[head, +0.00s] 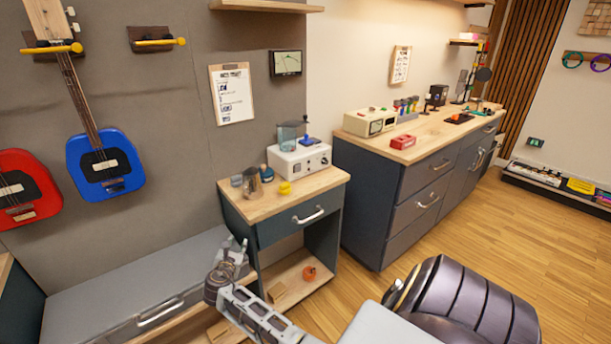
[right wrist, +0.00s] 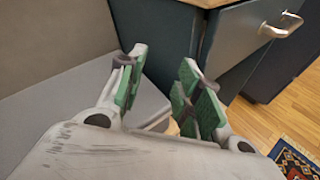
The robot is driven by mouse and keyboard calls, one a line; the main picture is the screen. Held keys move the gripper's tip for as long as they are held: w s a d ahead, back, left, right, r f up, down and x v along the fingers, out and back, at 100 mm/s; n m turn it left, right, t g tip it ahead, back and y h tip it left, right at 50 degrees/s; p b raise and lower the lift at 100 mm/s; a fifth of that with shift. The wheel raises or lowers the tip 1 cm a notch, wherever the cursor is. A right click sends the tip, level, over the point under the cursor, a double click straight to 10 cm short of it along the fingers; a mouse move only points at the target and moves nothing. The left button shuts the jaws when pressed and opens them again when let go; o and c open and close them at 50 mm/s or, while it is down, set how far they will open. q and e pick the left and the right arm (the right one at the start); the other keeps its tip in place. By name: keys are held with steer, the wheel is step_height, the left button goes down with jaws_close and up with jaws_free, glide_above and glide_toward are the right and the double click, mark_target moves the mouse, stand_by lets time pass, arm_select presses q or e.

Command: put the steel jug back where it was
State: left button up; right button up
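A steel jug (head: 252,184) stands upright on the wooden top of the small cabinet (head: 300,190) in the head view, between a small blue-grey cup (head: 236,181) and a dark cup (head: 267,172). My right gripper (head: 238,243) is in front of the cabinet's left side, lower than its top and apart from the jug. The right wrist view shows this gripper (right wrist: 163,62) with its green-padded fingers spread and nothing between them. The jug is not in the right wrist view. My left gripper is not in view.
A white device (head: 300,160) and a yellow item (head: 285,188) share the cabinet top. A drawer handle (head: 308,215) sticks out in front. A low grey bench (head: 130,285) lies left of the cabinet. An orange object (head: 309,273) is on its lower shelf.

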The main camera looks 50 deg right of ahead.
steer(key=s+a+f+m+g+y, duration=0.1)
steer(key=s+a+f+m+y, duration=0.15)
steer(key=s+f, duration=0.55)
steer(key=s+a+f+m+g+y, duration=0.1)
steer(key=s+a+f+m+y, duration=0.15)
steer(key=f, duration=0.95)
steer(key=s+a+f+m+g+y, duration=0.25)
steer(key=s+f, duration=0.45)
steer(key=f, duration=0.4)
steer(key=s+a+f+m+g+y, duration=0.1)
steer(key=s+f+m, duration=0.3)
steer(key=s, duration=0.4)
steer(key=s+a+f+m+y, duration=0.1)
steer(key=s+f+m, duration=0.3)
steer(key=s, duration=0.5)
steer(key=s+a+f+m+g+y, duration=0.1)
steer(key=s+a+f+m, duration=0.2)
steer(key=s+f+m, duration=0.2)
steer(key=s+f, duration=0.2)
steer(key=s, duration=0.2)
steer(key=shift+a+f+g, duration=0.15)
steer(key=shift+a+g, duration=0.15)
steer(key=shift+g, duration=0.05)
steer(key=shift+s+d, duration=0.1)
steer(key=shift+d, duration=0.05)
